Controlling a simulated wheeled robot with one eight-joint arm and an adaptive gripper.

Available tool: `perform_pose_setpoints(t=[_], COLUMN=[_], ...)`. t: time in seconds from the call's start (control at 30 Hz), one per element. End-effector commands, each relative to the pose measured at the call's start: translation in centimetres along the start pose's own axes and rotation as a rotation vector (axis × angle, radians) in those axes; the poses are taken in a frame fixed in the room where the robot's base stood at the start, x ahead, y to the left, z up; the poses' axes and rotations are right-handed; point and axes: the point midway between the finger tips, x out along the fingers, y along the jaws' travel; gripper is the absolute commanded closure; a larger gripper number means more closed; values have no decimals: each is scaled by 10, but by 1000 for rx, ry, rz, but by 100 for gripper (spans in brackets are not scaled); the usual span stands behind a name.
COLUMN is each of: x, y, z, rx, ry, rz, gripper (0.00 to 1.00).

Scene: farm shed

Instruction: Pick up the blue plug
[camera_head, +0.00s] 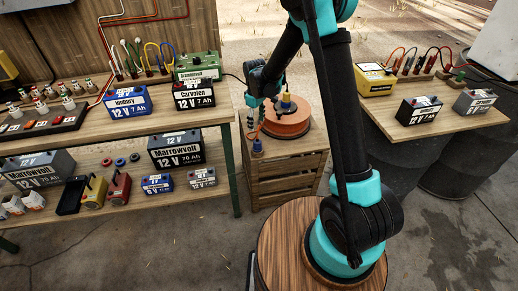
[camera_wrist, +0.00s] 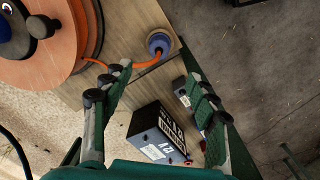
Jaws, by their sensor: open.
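The blue plug (camera_head: 257,146) is at the front left corner of the wooden crate's top, on the end of an orange cable. In the wrist view the plug (camera_wrist: 159,43) is round and blue, beyond my fingertips and between their lines. My gripper (camera_wrist: 158,82) is open and empty, with its fingers spread wide. In the head view my gripper (camera_head: 251,128) points down just above the plug, left of the orange cable reel (camera_head: 290,122). The two do not appear to touch. The fingertips are small and partly hard to make out there.
The crate (camera_head: 286,181) carries the reel, which also shows in the wrist view (camera_wrist: 62,58). A battery shelf (camera_head: 222,125) stands close on the left. A dark battery (camera_wrist: 150,133) shows between my fingers in the wrist view. A table (camera_head: 425,128) with batteries is at right.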

Motion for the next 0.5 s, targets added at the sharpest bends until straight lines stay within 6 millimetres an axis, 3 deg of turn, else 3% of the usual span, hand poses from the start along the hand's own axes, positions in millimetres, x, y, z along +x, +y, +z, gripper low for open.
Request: perform_pose_setpoints(t=[0.3,0.5], x=[61,80], y=[0,0], z=[0,0], rx=[1,2], ry=[0,1], rz=[0,0], gripper=[41,41])
